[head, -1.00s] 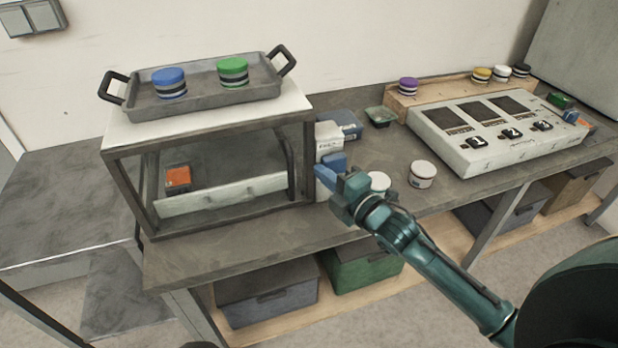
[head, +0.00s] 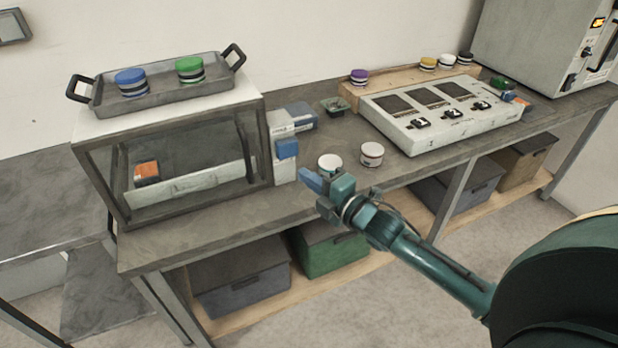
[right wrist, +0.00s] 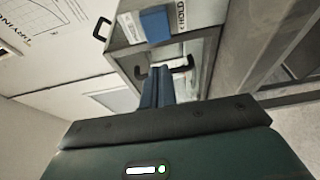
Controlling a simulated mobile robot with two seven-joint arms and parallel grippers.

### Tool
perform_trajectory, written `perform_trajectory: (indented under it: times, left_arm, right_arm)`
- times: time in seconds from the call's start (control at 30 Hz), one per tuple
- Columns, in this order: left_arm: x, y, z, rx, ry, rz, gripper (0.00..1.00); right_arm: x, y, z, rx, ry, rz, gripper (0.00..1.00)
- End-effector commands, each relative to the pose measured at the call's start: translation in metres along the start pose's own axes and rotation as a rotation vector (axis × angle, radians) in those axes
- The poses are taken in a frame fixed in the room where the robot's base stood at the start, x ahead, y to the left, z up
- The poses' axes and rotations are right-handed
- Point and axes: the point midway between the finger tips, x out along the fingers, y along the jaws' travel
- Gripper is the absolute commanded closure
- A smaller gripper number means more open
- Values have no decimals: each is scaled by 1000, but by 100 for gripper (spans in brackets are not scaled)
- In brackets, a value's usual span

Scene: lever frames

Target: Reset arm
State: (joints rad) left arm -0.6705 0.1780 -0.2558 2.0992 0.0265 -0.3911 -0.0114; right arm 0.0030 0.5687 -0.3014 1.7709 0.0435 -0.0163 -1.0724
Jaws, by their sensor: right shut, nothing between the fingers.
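My right gripper (head: 312,182) has blue fingers and reaches in from the lower right of the head view. It hangs in front of the workbench edge, below a white-lidded jar (head: 330,165). Its fingers are shut with nothing between them; they show together in the middle of the right wrist view (right wrist: 158,87). The blue block (head: 287,148) on the white box beside the glass-fronted case is left of and above the gripper, apart from it in the head view. My left gripper is not in view.
The case (head: 165,115) carries a grey tray (head: 160,99) with a blue-lidded and a green-lidded jar. Another pale jar (head: 372,154) and a three-panel device (head: 440,112) stand on the bench (head: 220,215). Bins (head: 240,275) sit on the lower shelf. Open floor lies at the lower right.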

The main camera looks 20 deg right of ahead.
Motion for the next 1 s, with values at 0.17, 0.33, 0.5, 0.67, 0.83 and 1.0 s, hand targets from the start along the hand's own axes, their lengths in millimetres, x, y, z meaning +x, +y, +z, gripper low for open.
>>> perform_trajectory:
  times: [0.17, 0.33, 0.5, 0.67, 0.83, 1.0]
  left_arm:
    - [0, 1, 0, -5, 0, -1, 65]
    - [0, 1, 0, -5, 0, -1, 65]
    - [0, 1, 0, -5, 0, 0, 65]
    - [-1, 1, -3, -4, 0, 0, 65]
    - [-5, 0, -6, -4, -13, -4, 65]
    - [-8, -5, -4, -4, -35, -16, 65]
  right_arm:
    - [0, 0, 0, 0, 1, 0, 100]
    - [0, 0, 0, 0, 1, 0, 100]
    - [0, 0, 0, 1, 1, 0, 100]
    - [-15, -22, -20, 160, -11, -56, 100]
    - [-72, -80, -78, 692, -114, -228, 100]
    - [-138, -118, -130, 1224, -318, -367, 100]
